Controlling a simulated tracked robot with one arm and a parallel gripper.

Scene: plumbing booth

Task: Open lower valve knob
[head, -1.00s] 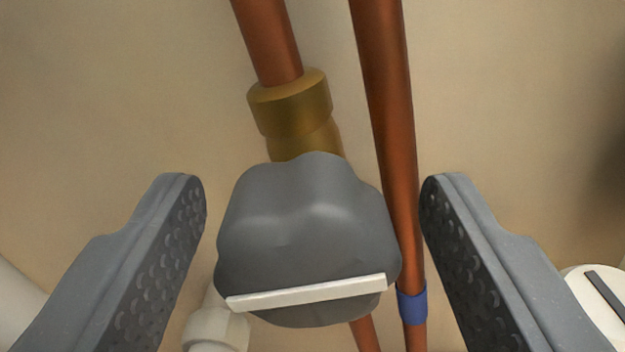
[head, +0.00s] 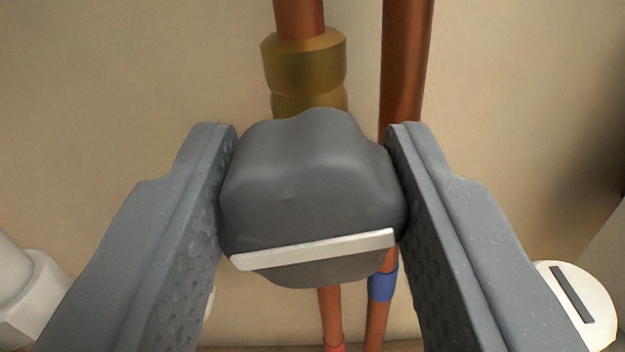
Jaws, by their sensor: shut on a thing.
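The grey valve knob (head: 308,185) is in the middle of the head view, lobed, with a white bar (head: 315,250) across its face. The bar is nearly level, its right end slightly higher. The knob sits in front of a brass fitting (head: 305,72) on a copper pipe. My gripper (head: 312,150) is shut on the knob, one finger against its left side and one against its right. The valve body behind the knob is hidden.
A second copper pipe (head: 405,60) runs close behind the right finger, with a blue band (head: 382,283) lower down. A white pipe fitting (head: 30,295) is at lower left. A round white part with a dark slot (head: 575,300) is at lower right. A beige wall (head: 130,80) is behind.

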